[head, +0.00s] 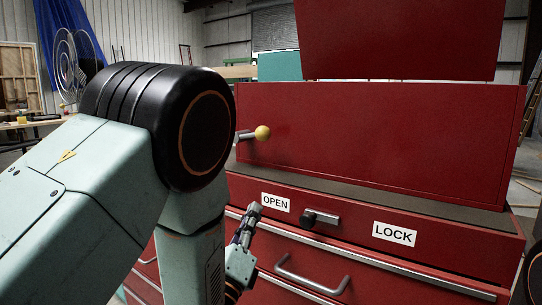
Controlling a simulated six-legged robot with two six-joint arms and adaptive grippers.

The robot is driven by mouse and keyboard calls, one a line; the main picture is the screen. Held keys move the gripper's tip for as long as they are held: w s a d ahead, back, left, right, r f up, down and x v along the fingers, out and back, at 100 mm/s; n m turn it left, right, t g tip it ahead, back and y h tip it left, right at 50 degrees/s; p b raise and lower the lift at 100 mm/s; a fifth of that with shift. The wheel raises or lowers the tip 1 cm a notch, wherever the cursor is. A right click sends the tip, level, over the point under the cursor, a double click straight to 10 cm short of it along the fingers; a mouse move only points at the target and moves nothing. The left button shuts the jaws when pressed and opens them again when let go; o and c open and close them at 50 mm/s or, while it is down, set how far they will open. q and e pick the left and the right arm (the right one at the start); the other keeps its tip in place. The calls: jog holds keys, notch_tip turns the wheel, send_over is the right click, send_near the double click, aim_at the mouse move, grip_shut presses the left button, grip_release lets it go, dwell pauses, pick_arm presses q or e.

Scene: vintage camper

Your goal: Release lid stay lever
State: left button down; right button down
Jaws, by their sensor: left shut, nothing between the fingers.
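A short metal lever with a yellow ball knob (262,132) sticks out from the left side of the red chest's upper box (390,135). A red lid panel (400,38) stands raised above the box. Below, a sliding latch with a black knob (310,217) sits between the OPEN label (275,202) and the LOCK label (394,233), nearer OPEN. My left gripper (250,215) is shut and empty, pointing up in front of the lower drawers, below the lever and left of the latch. My left forearm hides the chest's left side. My right gripper is out of view.
Drawers with a metal handle (312,280) fill the chest's lower front. A grey ledge (420,192) runs under the upper box. A teal box (279,66) stands behind the chest. A workbench (20,124) is at the far left. Space in front of the upper box looks clear.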

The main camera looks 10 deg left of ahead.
aim_at(253, 135)
pick_arm(q)
jog(key=m, duration=0.1)
jog(key=r+m, duration=0.1)
jog(key=m, duration=0.1)
jog(key=shift+s+r+t, duration=0.25)
jog(key=shift+s+t, duration=0.15)
jog(key=shift+d, duration=0.1)
jog(key=p+x, duration=0.5)
jog(key=p, duration=0.1)
jog(key=shift+r, duration=0.15)
jog(key=b+x, duration=0.1)
jog(key=x, duration=0.3)
jog(key=shift+w, duration=0.3)
jog(key=r, duration=0.1)
jog(key=w+a+r, duration=0.1)
jog(key=shift+w+r, duration=0.15)
jog(key=shift+r, duration=0.7)
jog(key=shift+w, duration=0.15)
